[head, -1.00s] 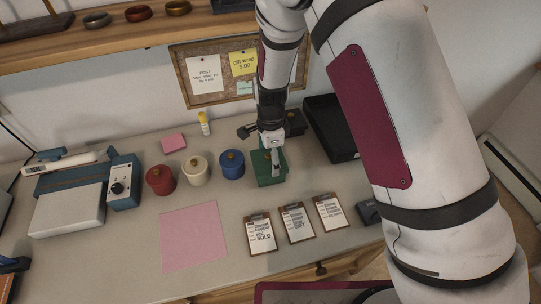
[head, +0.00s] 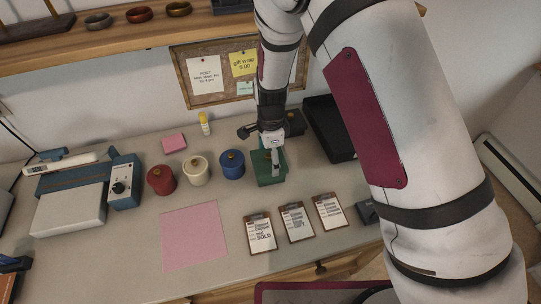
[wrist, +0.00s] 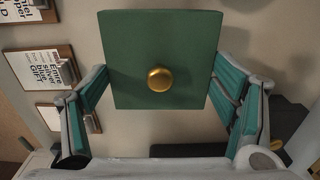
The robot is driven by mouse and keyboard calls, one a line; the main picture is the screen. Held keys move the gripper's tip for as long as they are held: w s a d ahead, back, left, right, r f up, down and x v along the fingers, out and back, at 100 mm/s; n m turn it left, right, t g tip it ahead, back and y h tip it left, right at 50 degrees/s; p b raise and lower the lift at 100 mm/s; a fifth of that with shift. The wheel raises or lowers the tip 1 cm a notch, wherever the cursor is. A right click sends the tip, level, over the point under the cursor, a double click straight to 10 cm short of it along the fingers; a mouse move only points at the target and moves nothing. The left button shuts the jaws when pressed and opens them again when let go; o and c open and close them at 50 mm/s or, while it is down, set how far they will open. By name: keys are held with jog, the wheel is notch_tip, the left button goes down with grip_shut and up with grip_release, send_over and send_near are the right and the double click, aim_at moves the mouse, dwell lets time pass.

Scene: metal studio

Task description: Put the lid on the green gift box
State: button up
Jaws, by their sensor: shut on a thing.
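The green gift box (head: 269,179) stands on the counter, right of the blue round box. My gripper (head: 274,160) points down at its top and hides part of it in the head view. In the wrist view, a square green lid (wrist: 135,45) with a round gold knob lies between the two teal-padded fingers of my gripper (wrist: 160,80). The fingers are at its left and right edges, shut on it. The lid hides what lies under it. I cannot tell whether it rests fully on the box.
Red (head: 161,181), white (head: 196,172) and blue (head: 231,166) round boxes stand in a row to the left. Several clipboards, including this one (head: 297,223), lie in front. A black tray (head: 329,128) is at the right. A pink sheet (head: 195,237) lies front left.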

jog(key=shift+f+b, duration=0.3)
jog(key=shift+f, duration=0.8)
dwell(1.1)
jog(key=o, duration=0.9)
notch_tip(320, 180, up, 12)
dwell(0.6)
